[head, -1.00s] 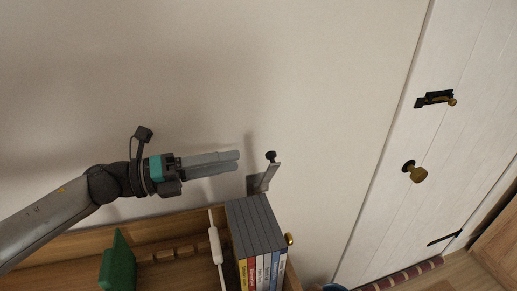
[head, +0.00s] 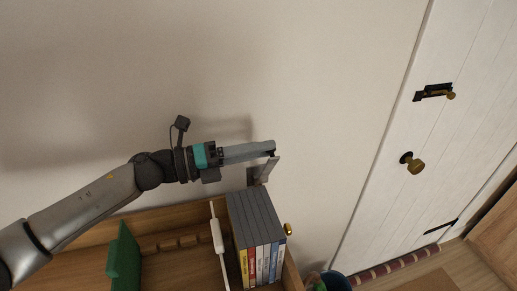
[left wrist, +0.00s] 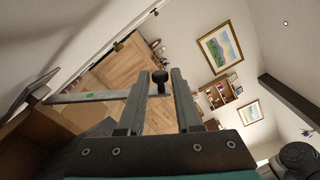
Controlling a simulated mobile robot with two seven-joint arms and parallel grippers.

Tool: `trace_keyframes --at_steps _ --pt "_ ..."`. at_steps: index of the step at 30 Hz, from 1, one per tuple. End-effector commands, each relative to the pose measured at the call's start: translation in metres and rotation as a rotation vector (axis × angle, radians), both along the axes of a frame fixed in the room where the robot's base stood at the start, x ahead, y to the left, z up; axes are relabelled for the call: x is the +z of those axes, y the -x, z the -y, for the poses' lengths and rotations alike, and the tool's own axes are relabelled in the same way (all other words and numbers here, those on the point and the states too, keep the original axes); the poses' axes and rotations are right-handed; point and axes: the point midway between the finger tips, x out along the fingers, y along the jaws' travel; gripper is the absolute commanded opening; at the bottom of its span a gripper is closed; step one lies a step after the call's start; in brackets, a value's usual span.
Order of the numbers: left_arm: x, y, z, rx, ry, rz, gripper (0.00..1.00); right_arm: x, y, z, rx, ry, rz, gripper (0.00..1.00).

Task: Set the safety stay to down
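The safety stay is a flat grey metal bar (head: 268,170) on a bracket at the wall, just above the shelf's top right end. Its bar (left wrist: 95,96) also shows in the left wrist view, running in from the left to a black knob (left wrist: 159,78). My left gripper (head: 272,147) is at the bar's upper end in the head view. In the left wrist view the two fingers of my left gripper (left wrist: 160,82) are apart, with the knob between their tips. Contact cannot be told. My right gripper is not in view.
Below is a wooden shelf (head: 85,236) with a row of DVDs (head: 258,225), a white bar-shaped object (head: 217,238) and a green piece (head: 124,256). A white door (head: 400,220) with a brass knob (head: 416,167) is at the right. The wall above the arm is clear.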

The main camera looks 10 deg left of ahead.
Motion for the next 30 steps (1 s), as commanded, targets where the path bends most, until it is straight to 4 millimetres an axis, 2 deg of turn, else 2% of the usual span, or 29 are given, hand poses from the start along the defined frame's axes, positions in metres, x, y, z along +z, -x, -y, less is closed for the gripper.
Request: trace_keyframes --at_steps 1,8,30 --pt "-0.0001 0.0001 -0.0002 0.000 0.000 0.000 0.27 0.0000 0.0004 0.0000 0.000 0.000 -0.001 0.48" --pt "-0.0001 0.0001 -0.0003 0.000 0.000 0.000 0.01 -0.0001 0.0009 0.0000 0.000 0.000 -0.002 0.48" --pt "0.0001 0.0001 -0.0004 0.000 0.000 0.000 0.00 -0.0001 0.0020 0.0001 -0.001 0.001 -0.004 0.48"
